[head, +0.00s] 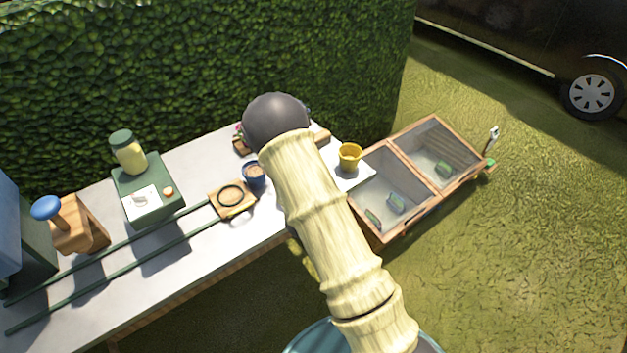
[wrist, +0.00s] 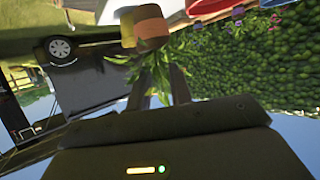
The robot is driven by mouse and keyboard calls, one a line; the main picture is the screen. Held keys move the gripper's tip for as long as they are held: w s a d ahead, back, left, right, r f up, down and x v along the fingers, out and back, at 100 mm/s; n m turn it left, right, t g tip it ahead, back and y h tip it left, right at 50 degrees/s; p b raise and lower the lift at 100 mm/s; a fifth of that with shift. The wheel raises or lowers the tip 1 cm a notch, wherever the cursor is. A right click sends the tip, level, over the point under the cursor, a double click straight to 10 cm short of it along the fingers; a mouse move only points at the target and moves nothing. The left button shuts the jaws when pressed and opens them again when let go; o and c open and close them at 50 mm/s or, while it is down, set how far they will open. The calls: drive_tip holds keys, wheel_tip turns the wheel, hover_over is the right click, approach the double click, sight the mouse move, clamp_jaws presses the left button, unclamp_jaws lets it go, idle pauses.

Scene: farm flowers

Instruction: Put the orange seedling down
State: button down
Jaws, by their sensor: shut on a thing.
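In the wrist view, which is turned over, my gripper (wrist: 160,82) is shut on the orange seedling, holding it by its green leaves (wrist: 158,66). Its root block (wrist: 151,28), tan with an orange band, points away from my gripper. In the head view my own arm hides the gripper and the seedling. A yellow pot (head: 349,157) stands at the table's right end, and a yellow shape (wrist: 127,28) shows behind the root block in the wrist view. A dark blue pot (head: 254,180) stands left of my arm. I cannot tell how high the root block is above the table.
The grey table (head: 190,240) carries a wooden piece with a black ring (head: 222,209), a green box (head: 155,212) with a jar (head: 128,155), and long green rails (head: 150,242). A glazed wooden frame (head: 405,160) stands at the right. A hedge (head: 190,70) runs behind.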

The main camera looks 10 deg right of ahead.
drive_tip(key=s+a+f+n+t+y, duration=0.1)
drive_tip(key=s+a+f+n+y, duration=0.1)
drive_tip(key=s+f+n+y, duration=0.3)
drive_tip(key=shift+s+a+f+y, duration=0.35)
drive_tip(key=shift+s+f+y, duration=0.05)
drive_tip(key=shift+s+f, duration=0.1)
drive_tip(key=shift+a, duration=0.15)
